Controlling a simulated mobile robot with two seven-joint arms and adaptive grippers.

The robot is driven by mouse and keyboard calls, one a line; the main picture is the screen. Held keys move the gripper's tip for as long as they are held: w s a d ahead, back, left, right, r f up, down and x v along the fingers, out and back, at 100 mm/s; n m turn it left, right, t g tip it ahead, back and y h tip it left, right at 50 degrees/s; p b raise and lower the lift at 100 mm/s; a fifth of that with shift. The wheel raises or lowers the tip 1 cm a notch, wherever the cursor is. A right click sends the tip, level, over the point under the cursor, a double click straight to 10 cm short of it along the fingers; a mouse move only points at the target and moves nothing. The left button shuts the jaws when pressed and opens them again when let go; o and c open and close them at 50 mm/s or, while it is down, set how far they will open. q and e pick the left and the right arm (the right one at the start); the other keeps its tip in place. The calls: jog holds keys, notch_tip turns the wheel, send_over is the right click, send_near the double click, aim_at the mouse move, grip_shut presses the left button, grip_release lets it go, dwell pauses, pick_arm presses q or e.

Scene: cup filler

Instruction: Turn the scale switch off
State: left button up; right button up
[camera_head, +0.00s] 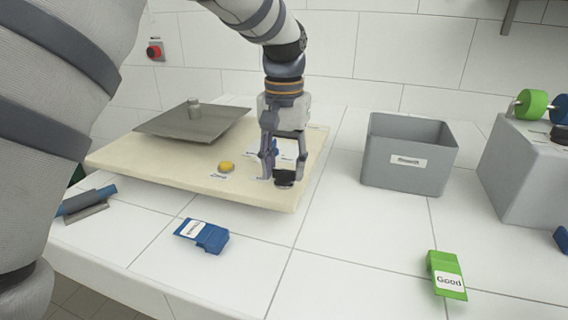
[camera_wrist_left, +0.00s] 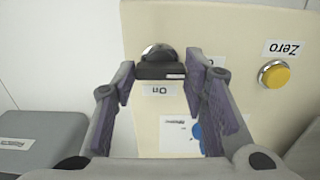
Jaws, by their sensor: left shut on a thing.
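The scale is a cream board (camera_head: 130,153) with a dark grey plate (camera_head: 185,128) at its back left. Its switch is a black knob (camera_head: 284,178) near the front right corner, and the knob also shows in the left wrist view (camera_wrist_left: 160,66). My left gripper (camera_head: 283,177) points down over this corner and is shut on the knob, one finger on either side. In the wrist view an "On" label (camera_wrist_left: 159,90) lies beside the knob, and another label is partly hidden by a finger. My right gripper is not in view.
A yellow "Zero" button (camera_head: 226,167) is left of the switch. A small weight (camera_head: 194,107) stands on the plate. A grey bin (camera_head: 410,155) stands to the right. A blue piece (camera_head: 203,236) and a green "Good" piece (camera_head: 446,275) lie on the tiled counter in front.

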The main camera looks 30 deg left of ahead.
aim_at(284, 169)
pick_arm(q)
jog(key=shift+f, duration=0.1)
jog(key=o, duration=1.2)
jog(key=shift+c, duration=0.2)
notch_tip(284, 169, up, 12)
